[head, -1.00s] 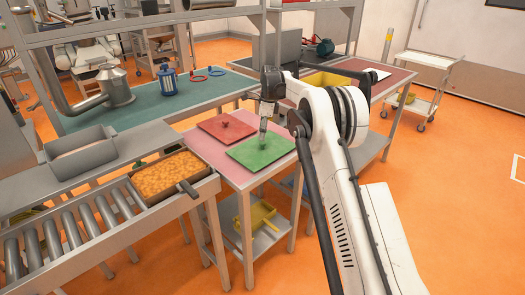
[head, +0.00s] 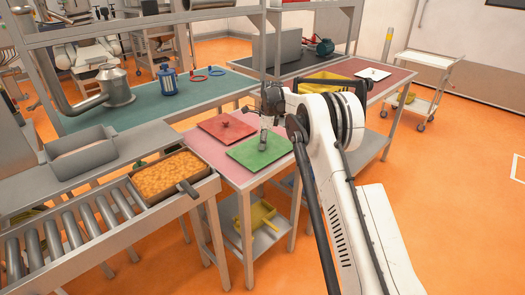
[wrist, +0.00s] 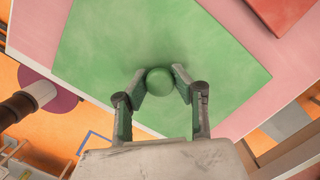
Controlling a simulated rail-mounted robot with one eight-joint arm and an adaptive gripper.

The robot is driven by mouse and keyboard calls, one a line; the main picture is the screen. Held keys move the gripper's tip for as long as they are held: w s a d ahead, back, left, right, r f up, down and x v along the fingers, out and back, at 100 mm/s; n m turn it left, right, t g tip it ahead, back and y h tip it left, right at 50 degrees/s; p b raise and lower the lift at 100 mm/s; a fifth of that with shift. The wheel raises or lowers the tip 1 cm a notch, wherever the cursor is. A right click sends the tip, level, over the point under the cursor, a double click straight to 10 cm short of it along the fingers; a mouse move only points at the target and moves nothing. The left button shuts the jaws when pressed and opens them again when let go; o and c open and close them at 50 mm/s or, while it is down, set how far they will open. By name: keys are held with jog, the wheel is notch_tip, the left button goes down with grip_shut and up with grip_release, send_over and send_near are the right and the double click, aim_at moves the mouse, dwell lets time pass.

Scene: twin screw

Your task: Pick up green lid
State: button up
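The green lid (head: 259,154) is a flat square plate lying on the pink tabletop (head: 206,151). In the wrist view the green lid (wrist: 215,75) fills the middle, with its round green knob (wrist: 158,81) standing up from it. My gripper (wrist: 159,75) is down over the lid, with one fingertip on each side of the knob and very close to it. I cannot tell whether the fingers press on the knob. In the head view my gripper (head: 264,141) points down at the lid's middle, and its fingers hide the knob.
A red lid (head: 226,128) lies on the same pink top, beside the green one. A tray of orange food (head: 168,177) stands on the roller conveyor to the left. A yellow bin (head: 257,214) is on the shelf below. A metal rack post rises behind my gripper.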

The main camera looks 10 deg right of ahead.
grip_shut()
jog(key=shift+r, duration=0.1)
